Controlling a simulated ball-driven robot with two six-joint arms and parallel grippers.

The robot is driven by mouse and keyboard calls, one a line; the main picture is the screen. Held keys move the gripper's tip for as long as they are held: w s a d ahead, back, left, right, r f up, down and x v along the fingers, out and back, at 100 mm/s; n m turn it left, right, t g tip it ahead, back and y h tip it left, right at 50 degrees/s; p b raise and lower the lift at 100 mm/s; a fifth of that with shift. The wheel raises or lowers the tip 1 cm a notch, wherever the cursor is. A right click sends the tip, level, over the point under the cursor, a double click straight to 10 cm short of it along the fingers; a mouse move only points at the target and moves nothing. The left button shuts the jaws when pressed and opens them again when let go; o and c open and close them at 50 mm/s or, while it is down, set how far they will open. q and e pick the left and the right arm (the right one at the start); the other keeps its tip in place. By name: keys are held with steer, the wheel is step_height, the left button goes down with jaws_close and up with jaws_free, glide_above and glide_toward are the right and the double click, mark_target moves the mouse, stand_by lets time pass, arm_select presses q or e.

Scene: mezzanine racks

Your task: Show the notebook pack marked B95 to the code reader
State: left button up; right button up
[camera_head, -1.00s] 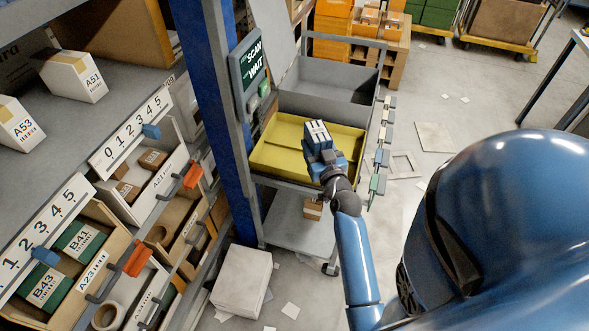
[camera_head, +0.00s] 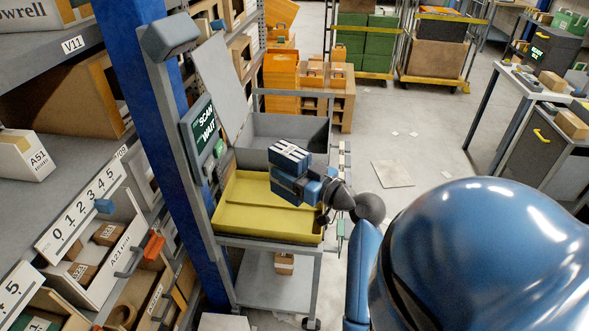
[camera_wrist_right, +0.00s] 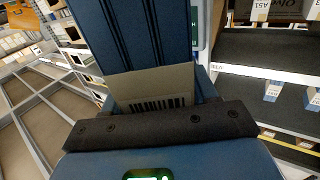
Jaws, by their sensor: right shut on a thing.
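My right gripper (camera_head: 292,184) is shut on a dark blue notebook pack (camera_head: 288,152) with a pale band. It holds the pack above the yellow tray on the trolley. In the right wrist view the pack (camera_wrist_right: 130,40) fills the space beyond the jaw, and a pale label with a barcode (camera_wrist_right: 158,103) faces the camera. The B95 marking cannot be read. A screen reading "SCAN" and "WAIT" (camera_head: 204,128) is on the post left of the pack. A grey box-shaped head (camera_head: 170,36), apparently the code reader, sits above it, apart from the pack. My left gripper is not in view.
The yellow tray (camera_head: 240,216) looks empty, with a grey bin (camera_head: 300,130) behind it. Racks with drawers (camera_head: 85,235) and a blue upright (camera_head: 150,150) stand close on the left. Open floor (camera_head: 425,150) lies to the right.

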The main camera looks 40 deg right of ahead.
steer(key=w+a+r+p, duration=0.1)
steer(key=w+a+p, duration=0.3)
steer(key=w+a, duration=0.1)
steer(key=shift+w+a, duration=0.4)
steer(key=shift+w, duration=0.45)
steer(key=shift+d, duration=0.15)
stand_by(0.6)
